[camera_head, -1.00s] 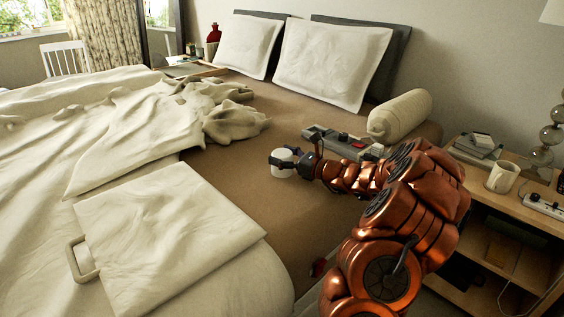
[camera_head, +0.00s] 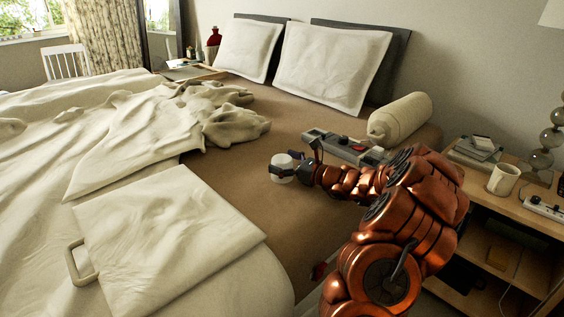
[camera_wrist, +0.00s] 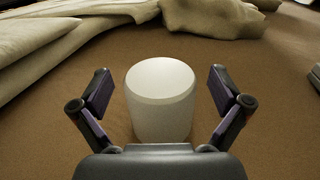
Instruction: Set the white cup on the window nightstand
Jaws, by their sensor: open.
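The white cup (camera_head: 282,170) is on the brown bedsheet, at the end of my arm. In the wrist view the cup (camera_wrist: 160,100) is a smooth white tapered cylinder. Its top looks closed, and no handle shows. My gripper (camera_wrist: 162,92) is open, with one finger on each side of the cup and a visible gap to both. In the head view my gripper (camera_head: 285,163) partly hides the cup. A wooden nightstand (camera_head: 212,72) stands at the back left, on the window side of the bed, with a red bottle on it.
A grey device (camera_head: 345,148) lies on the bed just beyond my gripper, near a bolster (camera_head: 402,118). Rumpled blankets (camera_head: 130,125) cover the left of the bed. The right nightstand (camera_head: 520,213) holds a cream mug (camera_head: 502,180), books and a lamp.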

